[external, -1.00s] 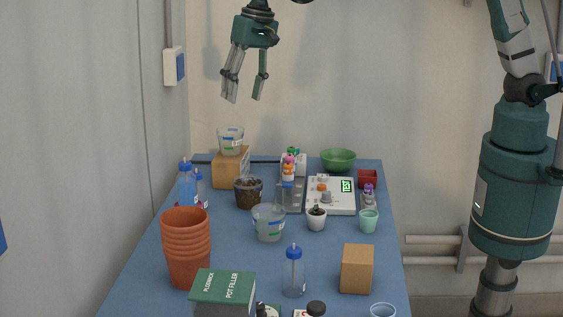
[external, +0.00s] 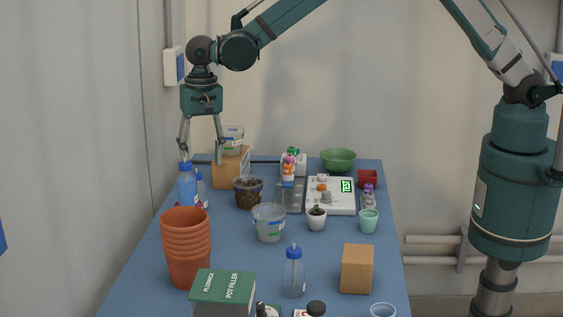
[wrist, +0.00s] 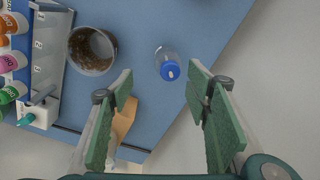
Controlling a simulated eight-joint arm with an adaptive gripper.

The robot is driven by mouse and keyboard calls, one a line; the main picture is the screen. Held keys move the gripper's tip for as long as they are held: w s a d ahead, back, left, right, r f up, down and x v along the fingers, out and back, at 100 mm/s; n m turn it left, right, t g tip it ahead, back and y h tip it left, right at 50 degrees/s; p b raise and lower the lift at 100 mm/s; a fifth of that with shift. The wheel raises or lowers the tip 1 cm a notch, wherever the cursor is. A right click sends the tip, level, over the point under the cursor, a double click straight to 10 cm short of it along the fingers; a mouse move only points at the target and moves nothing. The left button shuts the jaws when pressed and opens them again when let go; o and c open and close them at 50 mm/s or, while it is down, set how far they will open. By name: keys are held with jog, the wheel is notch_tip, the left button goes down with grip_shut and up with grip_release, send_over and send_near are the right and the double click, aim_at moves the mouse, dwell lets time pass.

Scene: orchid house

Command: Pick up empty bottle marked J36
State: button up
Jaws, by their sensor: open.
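In the external view, a small blue-capped bottle (external: 201,191) stands at the left rear, partly hidden by a taller bottle with blue contents (external: 187,188). Another clear, blue-capped bottle (external: 293,275) stands at the front middle. No J36 mark is readable on any bottle. My gripper (external: 202,153) is open and empty, pointing down above the left rear of the table; its fingers also show in the wrist view (wrist: 160,82).
A cardboard box (external: 231,169) with a clear tub (external: 232,140) on top stands behind the left bottles. A dark soil-filled pot (external: 248,194) is to their right, stacked terracotta pots (external: 186,248) in front. A grey wall runs along the left.

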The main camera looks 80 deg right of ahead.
aim_at(195, 172)
jog(key=shift+m, duration=0.3)
jog(key=f, duration=0.1)
jog(key=w+f, duration=0.1)
jog(key=f, duration=0.1)
jog(key=a+f, duration=0.1)
jog(key=shift+w+f, duration=0.3)
jog(key=shift+f, duration=1.25)
jog(key=shift+f, duration=0.15)
jog(key=shift+f, duration=2.5)
jog(key=c, duration=0.9)
